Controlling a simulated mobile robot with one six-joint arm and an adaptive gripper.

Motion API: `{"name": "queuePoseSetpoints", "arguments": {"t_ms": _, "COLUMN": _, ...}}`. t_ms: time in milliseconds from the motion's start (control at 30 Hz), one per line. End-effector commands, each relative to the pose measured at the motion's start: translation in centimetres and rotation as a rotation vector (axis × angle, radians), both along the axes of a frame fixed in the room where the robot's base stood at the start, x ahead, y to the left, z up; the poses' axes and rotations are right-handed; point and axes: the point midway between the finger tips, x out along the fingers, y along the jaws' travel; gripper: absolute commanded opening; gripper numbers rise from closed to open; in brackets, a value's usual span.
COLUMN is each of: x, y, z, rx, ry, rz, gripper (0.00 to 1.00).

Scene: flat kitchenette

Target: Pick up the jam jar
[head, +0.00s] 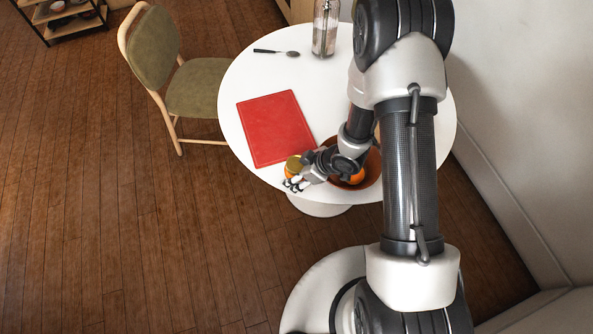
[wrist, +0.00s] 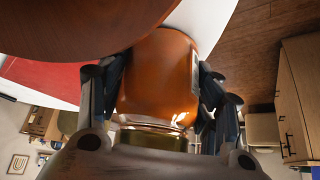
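The jam jar (wrist: 160,80) is amber-orange with a gold-green lid. In the wrist view it fills the space between my fingers, which press against it on both sides. Its lid is toward the camera and part of a pale label shows on its right side. In the head view the jar's lid (head: 293,163) shows at the near edge of the white table, just below the red board. My gripper (head: 296,181) is at the jar, closed around it. I cannot tell whether the jar's base touches the table.
A brown bowl (head: 373,167) with orange fruit stands close to the right of the jar, partly behind my arm. The red board (head: 275,128), a spoon (head: 292,54) and a glass jar (head: 325,30) are on the round table (head: 240,85). A green chair (head: 195,88) stands left.

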Motion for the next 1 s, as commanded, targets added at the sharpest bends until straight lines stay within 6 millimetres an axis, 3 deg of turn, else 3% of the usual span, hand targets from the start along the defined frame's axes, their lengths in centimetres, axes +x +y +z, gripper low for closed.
{"name": "queuePoseSetpoints", "arguments": {"t_ms": 567, "x": 0.0, "y": 0.0, "z": 0.0, "rx": 0.000, "ry": 0.001, "rz": 0.001, "gripper": 0.17}}
{"name": "queuePoseSetpoints", "arguments": {"t_ms": 867, "x": 0.0, "y": 0.0, "z": 0.2, "rx": 0.001, "ry": -0.001, "rz": 0.001, "gripper": 0.17}}
{"name": "queuePoseSetpoints", "arguments": {"t_ms": 1000, "x": 0.1, "y": 0.0, "z": 1.3, "rx": 0.001, "ry": -0.004, "rz": 0.001, "gripper": 0.16}}
